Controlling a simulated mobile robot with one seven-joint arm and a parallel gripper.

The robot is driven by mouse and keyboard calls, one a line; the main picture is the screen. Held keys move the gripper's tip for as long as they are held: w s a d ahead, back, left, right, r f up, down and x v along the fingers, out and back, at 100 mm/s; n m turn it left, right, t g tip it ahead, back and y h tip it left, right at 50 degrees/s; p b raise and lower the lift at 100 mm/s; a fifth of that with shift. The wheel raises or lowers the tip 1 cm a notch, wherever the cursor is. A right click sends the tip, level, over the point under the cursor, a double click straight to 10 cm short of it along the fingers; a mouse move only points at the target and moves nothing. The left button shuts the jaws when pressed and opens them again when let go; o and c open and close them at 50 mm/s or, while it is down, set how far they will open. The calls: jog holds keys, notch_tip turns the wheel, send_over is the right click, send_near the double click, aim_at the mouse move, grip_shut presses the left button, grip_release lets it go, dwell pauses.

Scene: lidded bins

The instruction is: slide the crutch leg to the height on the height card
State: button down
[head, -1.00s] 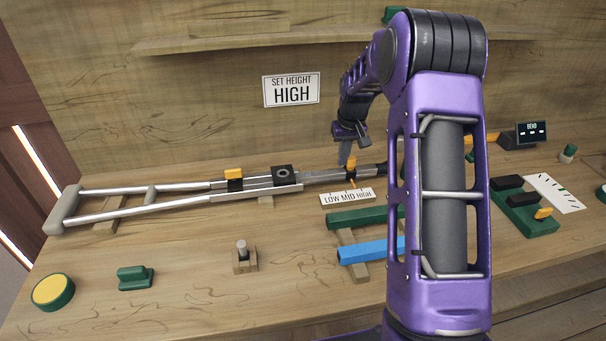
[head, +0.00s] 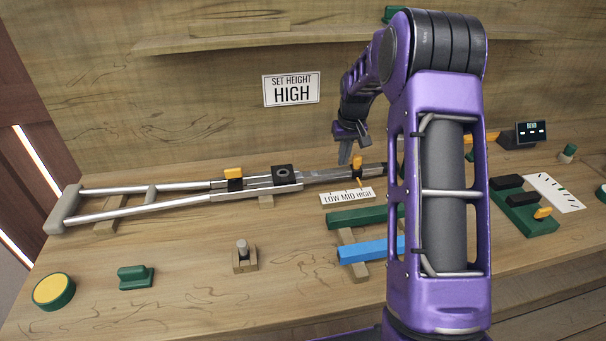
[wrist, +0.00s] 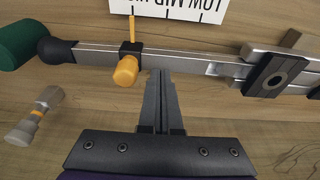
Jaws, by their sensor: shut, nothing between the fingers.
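The height card (head: 291,89) on the back wall reads SET HEIGHT HIGH. The silver crutch (head: 140,190) lies along the bench, its grey armrest at the left. The crutch leg (head: 325,175) runs right from the black holed block (head: 283,174) and passes behind my arm. A yellow knob with a pointer (head: 358,164) sits on the leg. The pointer is at the HIGH end of the LOW MID HIGH scale (head: 340,197). My gripper (head: 345,156) is shut and empty, just left of the knob.
A yellow clip (head: 233,174) sits on the crutch frame. Green (head: 360,217) and blue (head: 368,250) bars lie in front of the scale. A small peg block (head: 244,257), green handle (head: 135,277) and yellow button (head: 53,291) stand at front left. My arm hides the right middle.

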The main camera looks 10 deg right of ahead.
notch_tip(320, 180, up, 7)
jog(key=p, duration=0.4)
jog(key=shift+p, duration=0.4)
dwell(0.4)
